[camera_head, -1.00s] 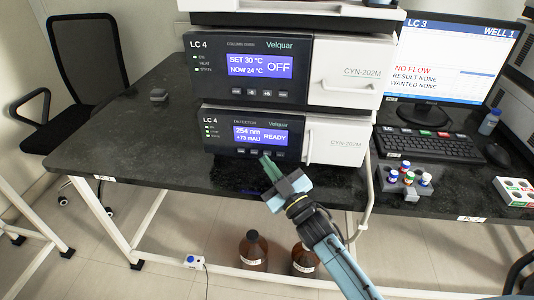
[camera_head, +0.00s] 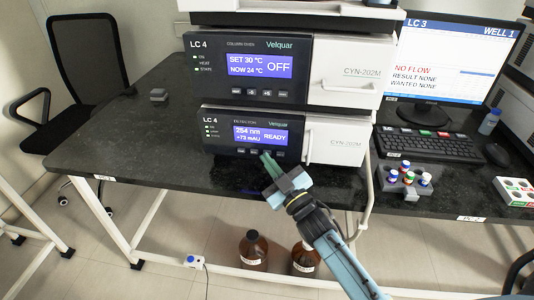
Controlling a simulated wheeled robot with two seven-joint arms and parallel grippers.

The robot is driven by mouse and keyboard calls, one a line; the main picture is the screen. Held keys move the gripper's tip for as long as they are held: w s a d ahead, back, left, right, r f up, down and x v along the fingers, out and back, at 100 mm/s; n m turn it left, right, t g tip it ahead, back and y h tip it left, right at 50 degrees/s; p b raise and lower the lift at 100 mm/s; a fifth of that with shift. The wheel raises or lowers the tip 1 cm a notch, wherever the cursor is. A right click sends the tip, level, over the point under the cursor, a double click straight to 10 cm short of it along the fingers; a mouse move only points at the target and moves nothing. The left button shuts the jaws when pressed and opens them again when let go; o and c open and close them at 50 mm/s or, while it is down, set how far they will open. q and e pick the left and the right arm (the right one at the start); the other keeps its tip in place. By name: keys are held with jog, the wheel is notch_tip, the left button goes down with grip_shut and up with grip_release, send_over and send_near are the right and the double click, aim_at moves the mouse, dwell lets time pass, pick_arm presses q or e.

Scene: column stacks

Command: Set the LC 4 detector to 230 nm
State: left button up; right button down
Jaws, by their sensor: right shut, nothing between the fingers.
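The LC 4 detector (camera_head: 222,123) is the lower unit of the stack. Its blue display (camera_head: 260,134) reads 254 nm, +73 mAU and READY. A row of small buttons (camera_head: 242,151) runs under the display. My right gripper (camera_head: 266,158) is shut and empty, with its green fingertips at the front of the detector, just below or at the right part of the button row. I cannot tell whether they touch a button. The fingertips hide part of that row. My left gripper is not in view.
The LC 4 column oven (camera_head: 210,85) sits on top of the detector and shows OFF. A vial rack (camera_head: 404,181), keyboard (camera_head: 428,145) and monitor (camera_head: 450,60) stand to the right. Brown bottles (camera_head: 253,250) stand on the floor.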

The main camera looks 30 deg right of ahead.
jog(key=shift+w+d, duration=0.2)
dwell(0.4)
jog(key=shift+s+a+f+p, duration=0.2)
jog(key=shift+s+a+p, duration=0.15)
jog(key=shift+s, duration=0.2)
jog(key=shift+s+a, duration=0.15)
jog(key=s+a+p, duration=0.1)
jog(key=s, duration=0.1)
jog(key=s+a+p, duration=0.1)
jog(key=s+a, duration=0.1)
jog(key=shift+s+r, duration=0.1)
dwell(0.9)
